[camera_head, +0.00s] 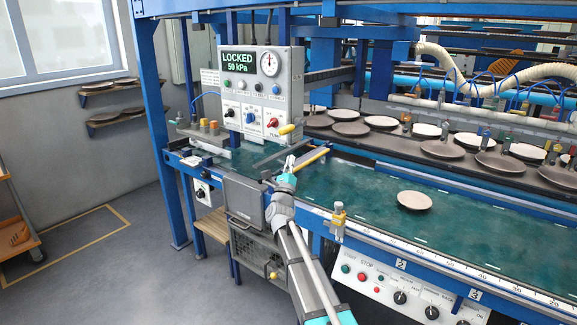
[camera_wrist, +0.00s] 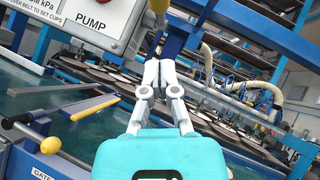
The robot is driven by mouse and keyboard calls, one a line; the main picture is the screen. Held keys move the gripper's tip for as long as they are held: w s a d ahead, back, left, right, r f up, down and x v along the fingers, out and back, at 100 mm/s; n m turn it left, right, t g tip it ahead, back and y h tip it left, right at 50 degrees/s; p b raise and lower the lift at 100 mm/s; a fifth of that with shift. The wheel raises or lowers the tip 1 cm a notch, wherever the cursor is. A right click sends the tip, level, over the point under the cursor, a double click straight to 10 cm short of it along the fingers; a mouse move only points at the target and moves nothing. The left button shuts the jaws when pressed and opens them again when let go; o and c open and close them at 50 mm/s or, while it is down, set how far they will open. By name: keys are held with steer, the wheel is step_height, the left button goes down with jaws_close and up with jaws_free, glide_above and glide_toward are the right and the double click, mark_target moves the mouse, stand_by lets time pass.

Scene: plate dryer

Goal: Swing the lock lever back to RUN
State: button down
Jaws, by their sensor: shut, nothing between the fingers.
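The control box (camera_head: 262,80) stands at the back left of the belt, and its display (camera_head: 239,61) reads LOCKED, 50 kPa. A yellow-ended lever (camera_head: 287,129) sticks out at the box's lower right corner. Its yellow end also shows at the top of the wrist view (camera_wrist: 157,5). I cannot read a RUN mark, nor tell for certain that this is the lock lever. My gripper (camera_head: 290,160) is shut and empty, below the yellow end and above the belt. In the wrist view my fingertips (camera_wrist: 160,66) are together, apparently apart from it.
A second lever with a yellow ball (camera_wrist: 52,144) stands beside a GATE label at left. A yellow-topped bar (camera_head: 308,158) lies close beside my gripper. A plate (camera_head: 414,200) lies on the green belt (camera_head: 365,190). Racks of plates stand behind.

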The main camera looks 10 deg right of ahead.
mark_target(291, 126)
steer(key=w+r+p, duration=0.4)
steer(key=r+p, duration=0.1)
steer(key=shift+r, duration=0.4)
steer(key=shift+a, duration=0.1)
stand_by(0.5)
